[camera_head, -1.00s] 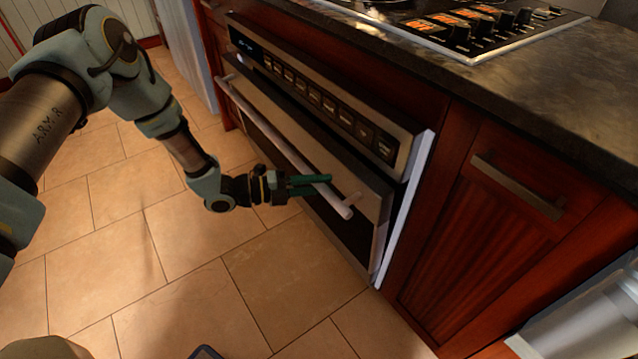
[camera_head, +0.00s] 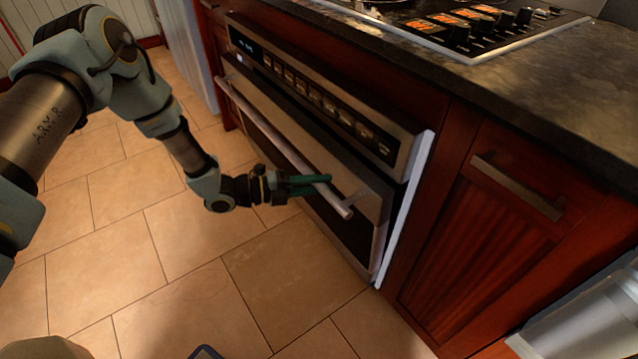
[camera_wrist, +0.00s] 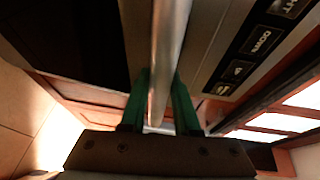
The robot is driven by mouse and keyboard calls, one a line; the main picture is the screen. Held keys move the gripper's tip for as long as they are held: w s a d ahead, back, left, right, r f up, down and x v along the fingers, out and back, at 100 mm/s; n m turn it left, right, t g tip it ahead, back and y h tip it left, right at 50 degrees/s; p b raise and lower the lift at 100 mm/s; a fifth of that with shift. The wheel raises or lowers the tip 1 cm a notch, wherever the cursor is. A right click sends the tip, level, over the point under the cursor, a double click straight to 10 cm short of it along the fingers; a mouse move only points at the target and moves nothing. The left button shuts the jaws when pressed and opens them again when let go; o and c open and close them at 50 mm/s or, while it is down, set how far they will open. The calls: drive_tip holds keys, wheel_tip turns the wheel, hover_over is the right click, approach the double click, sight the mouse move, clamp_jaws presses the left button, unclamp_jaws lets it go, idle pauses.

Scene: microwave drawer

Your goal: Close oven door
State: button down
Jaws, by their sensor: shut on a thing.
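The oven door (camera_head: 367,197) is a steel-framed front with a dark panel, set under the button panel (camera_head: 310,95). It stands slightly out from the oven body, with a dark gap along its top right. A long pale bar handle (camera_head: 260,122) runs across it. My gripper (camera_head: 325,184) is at the near right part of the handle, with its green fingers around the bar. In the wrist view, the handle (camera_wrist: 170,40) passes between the two green fingers (camera_wrist: 160,100), and the gripper is shut on it. The fingers hide a short piece of the bar.
A dark countertop (camera_head: 520,90) with a cooktop (camera_head: 455,30) lies above the oven. A red wooden cabinet (camera_head: 480,230) with a metal handle (camera_head: 517,185) stands to the right.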

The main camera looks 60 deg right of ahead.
sight(338, 172)
drive_tip(key=d, duration=0.1)
drive_tip(key=s+d, duration=0.1)
drive_tip(key=d, duration=0.1)
drive_tip(key=shift+s+d+r+b, duration=0.2)
drive_tip(key=shift+r+b, duration=0.1)
drive_tip(key=shift+r, duration=0.1)
drive_tip(key=shift+s+d+r, duration=0.1)
drive_tip(key=shift+d+r, duration=0.2)
drive_tip(key=shift+d, duration=0.25)
drive_tip(key=c, duration=0.7)
unclamp_jaws()
drive_tip(key=shift+o, duration=0.2)
drive_tip(key=shift+a, duration=0.1)
drive_tip(key=f+v, duration=0.1)
drive_tip(key=v, duration=0.9)
drive_tip(key=shift+w+a+r+b, duration=0.25)
drive_tip(key=shift+r+b, duration=0.15)
drive_tip(key=shift+r, duration=0.1)
